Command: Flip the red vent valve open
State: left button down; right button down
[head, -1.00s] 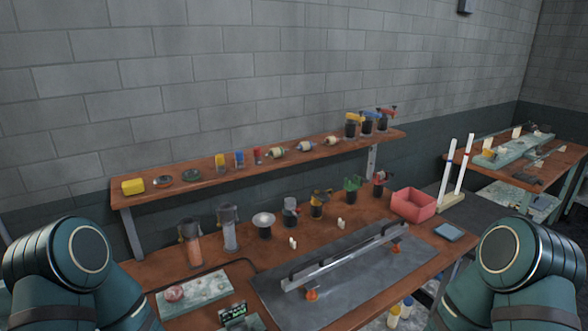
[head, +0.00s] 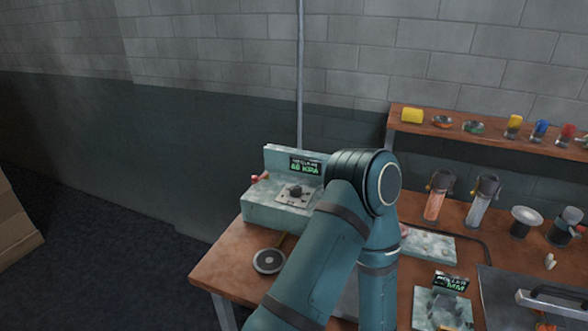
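A green bench unit (head: 262,210) with an upright back panel stands at the left end of the wooden bench. A small red part (head: 256,178), which looks like the red vent valve, sits at the unit's upper left edge. It is too small to tell whether it is open or shut. A dark knob (head: 295,190) is on top of the unit, below a green-lit display (head: 304,166) reading in KPA. My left arm stands in front of the unit's right side and hides part of the bench. Neither gripper is in view.
A round grey disc (head: 269,261) lies at the bench's front left. A shelf (head: 470,128) holds small parts. Floor left of the bench is clear, except a cardboard box (head: 15,225) at far left.

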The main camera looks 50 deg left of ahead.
aim_at(255, 179)
jog(key=u, duration=2)
